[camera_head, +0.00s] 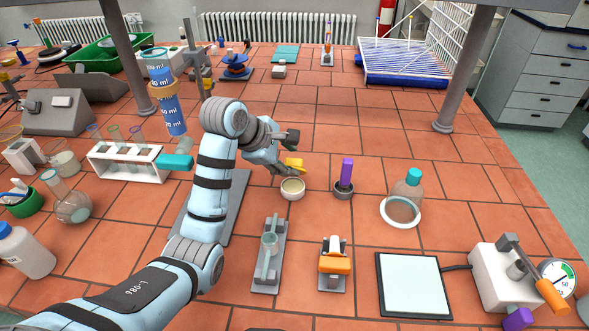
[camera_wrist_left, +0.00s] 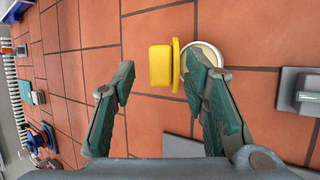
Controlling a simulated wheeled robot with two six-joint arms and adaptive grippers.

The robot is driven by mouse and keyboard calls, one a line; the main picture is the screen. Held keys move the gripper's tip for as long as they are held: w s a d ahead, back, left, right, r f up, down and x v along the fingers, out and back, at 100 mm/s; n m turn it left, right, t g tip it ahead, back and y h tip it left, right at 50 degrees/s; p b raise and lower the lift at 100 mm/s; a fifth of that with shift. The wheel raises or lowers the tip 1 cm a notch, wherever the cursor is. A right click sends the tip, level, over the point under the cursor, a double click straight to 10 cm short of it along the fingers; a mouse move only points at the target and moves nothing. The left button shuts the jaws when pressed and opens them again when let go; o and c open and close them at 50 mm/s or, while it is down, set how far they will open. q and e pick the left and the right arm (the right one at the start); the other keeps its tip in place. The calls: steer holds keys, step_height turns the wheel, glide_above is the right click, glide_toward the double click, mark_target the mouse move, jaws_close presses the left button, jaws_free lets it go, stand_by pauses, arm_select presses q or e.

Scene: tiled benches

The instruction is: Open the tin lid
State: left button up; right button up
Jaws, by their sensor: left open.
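The tin (camera_head: 292,189) is a small round cream-coloured pot on the tiles near the bench's middle, its open top visible. Its yellow lid (camera_head: 296,163) stands tipped up at the tin's far edge, seen nearly edge-on in the wrist view (camera_wrist_left: 163,66), with a block-like knob facing away from the tin. My left gripper (camera_head: 287,154) is open just behind the tin, beside the lid. In the left wrist view its spread fingers (camera_wrist_left: 160,80) are either side of the knob's line; one finger covers part of the tin (camera_wrist_left: 211,50). Whether a finger touches the lid I cannot tell. My right gripper is out of view.
A purple-handled item in a grey base (camera_head: 344,188) stands just right of the tin. A teal-stoppered flask (camera_head: 407,198) is further right. Two small grey-based devices (camera_head: 268,262) (camera_head: 335,264) lie in front. Tiles behind the tin are mostly clear.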

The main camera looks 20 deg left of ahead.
arm_select(q)
steer(key=shift+b+x, duration=0.35)
steer(key=shift+x, duration=0.9)
steer(key=shift+w+a+f, duration=0.15)
steer(key=shift+s+r, duration=0.35)
steer(key=shift+s, duration=0.05)
steer(key=shift+s+r, duration=0.1)
steer(key=shift+s, duration=0.05)
steer(key=c, duration=1)
jaws_close()
steer(key=g+p, duration=0.1)
steer(key=p, duration=0.1)
steer(key=w+r+g+p, duration=0.1)
steer(key=p, duration=0.2)
steer(key=shift+w+r, duration=0.15)
steer(key=shift+w, duration=0.15)
steer(key=shift+w+a+f+n+g+h, duration=0.15)
steer(key=shift+w+f+n+g, duration=0.1)
steer(key=shift+w+g, duration=0.3)
steer(key=shift+w+a+f+n+g+h, duration=0.15)
steer(key=shift+w+f+n+g, duration=0.1)
steer(key=shift+w+g, duration=0.35)
steer(key=shift+g+b, duration=0.45)
steer(key=shift+b, duration=0.2)
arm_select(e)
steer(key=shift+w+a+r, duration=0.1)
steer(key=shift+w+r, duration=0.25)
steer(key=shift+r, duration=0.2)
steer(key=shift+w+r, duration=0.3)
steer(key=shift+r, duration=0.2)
